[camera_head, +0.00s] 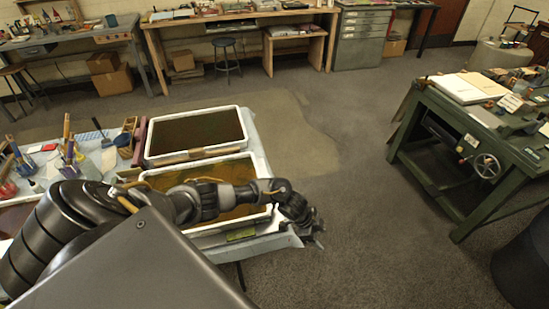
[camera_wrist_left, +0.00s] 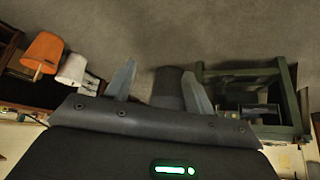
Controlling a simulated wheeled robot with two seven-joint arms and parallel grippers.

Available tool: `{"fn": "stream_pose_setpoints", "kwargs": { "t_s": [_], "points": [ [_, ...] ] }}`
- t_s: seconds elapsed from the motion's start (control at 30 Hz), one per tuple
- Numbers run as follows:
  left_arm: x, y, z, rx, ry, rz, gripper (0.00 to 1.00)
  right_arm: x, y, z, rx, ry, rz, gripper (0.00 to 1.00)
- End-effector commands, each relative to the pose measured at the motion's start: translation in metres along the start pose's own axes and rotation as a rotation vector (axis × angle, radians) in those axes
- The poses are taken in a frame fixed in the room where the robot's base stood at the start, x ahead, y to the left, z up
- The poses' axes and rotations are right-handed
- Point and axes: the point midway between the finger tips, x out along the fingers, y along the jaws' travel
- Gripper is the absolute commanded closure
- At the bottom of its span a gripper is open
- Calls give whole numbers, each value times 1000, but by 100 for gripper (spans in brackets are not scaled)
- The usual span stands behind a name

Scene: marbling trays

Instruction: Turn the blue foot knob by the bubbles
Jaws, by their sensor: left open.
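My left gripper (camera_head: 314,236) is just past the right front corner of the tray table, its arm reaching across the near tray. In the left wrist view its two fingers (camera_wrist_left: 160,88) are spread apart with nothing between them. A near white-rimmed tray (camera_head: 265,163) holds amber liquid and is partly covered by my arm. A far white-rimmed tray (camera_head: 243,123) holds dark liquid. A small yellow-green item (camera_head: 241,235) sits on the table's front edge; I cannot tell what it is. I cannot make out a blue foot knob or bubbles. My right gripper is not in view.
A table part with brushes and jars (camera_head: 78,152) lies left of the trays. A green press (camera_head: 455,135) with a handwheel stands at right, a dark bin (camera_head: 522,262) near it. Open grey floor (camera_head: 350,120) lies between.

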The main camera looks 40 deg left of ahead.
Motion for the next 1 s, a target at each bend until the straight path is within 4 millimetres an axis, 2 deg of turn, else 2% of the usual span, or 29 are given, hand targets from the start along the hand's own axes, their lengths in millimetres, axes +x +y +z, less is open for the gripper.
{"fn": "stream_pose_setpoints", "kwargs": {
  "t_s": [0.03, 0.1, 0.2, 0.3, 0.43, 0.53, 0.67, 0.87, 1.0],
  "points": [
    [-40, -23, -13, 87, -49, 14, 46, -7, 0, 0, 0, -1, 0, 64],
    [-84, -38, -14, 167, -139, 48, 46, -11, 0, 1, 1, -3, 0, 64],
    [-145, -56, -3, 235, -279, 78, 46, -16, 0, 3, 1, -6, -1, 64],
    [-198, -68, 14, 260, -406, 91, 46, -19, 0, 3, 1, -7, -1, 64],
    [-246, -77, 31, 263, -518, 96, 46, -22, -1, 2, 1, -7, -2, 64],
    [-264, -78, 38, 260, -563, 99, 46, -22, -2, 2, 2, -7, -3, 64],
    [-271, -79, 41, 257, -580, 100, 46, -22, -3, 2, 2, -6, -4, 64],
    [-259, -78, 48, 255, -579, 102, 46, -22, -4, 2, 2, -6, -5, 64],
    [-240, -77, 61, 254, -580, 104, 46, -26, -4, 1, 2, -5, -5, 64]
  ]
}}
